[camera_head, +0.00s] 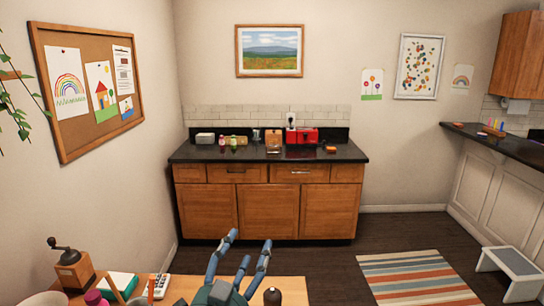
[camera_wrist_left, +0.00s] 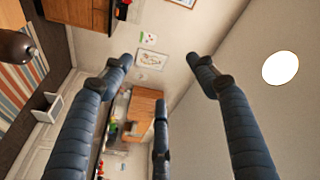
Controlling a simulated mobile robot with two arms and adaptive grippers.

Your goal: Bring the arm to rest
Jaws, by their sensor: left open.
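My left gripper (camera_head: 247,248) is at the bottom middle of the head view, over the near wooden table (camera_head: 292,285). Its three blue-grey fingers are spread open and point away from me. In the left wrist view the gripper (camera_wrist_left: 160,78) is also open, with nothing between its fingers. That view looks tilted across the room. My right gripper is in neither view.
On the near table stand a coffee grinder (camera_head: 71,266), a calculator (camera_head: 158,285) and a dark-topped object (camera_head: 272,297) close right of my gripper. A wooden cabinet (camera_head: 268,211) with a dark counter stands across the floor. A striped rug (camera_head: 415,277) and step stool (camera_head: 512,265) lie right.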

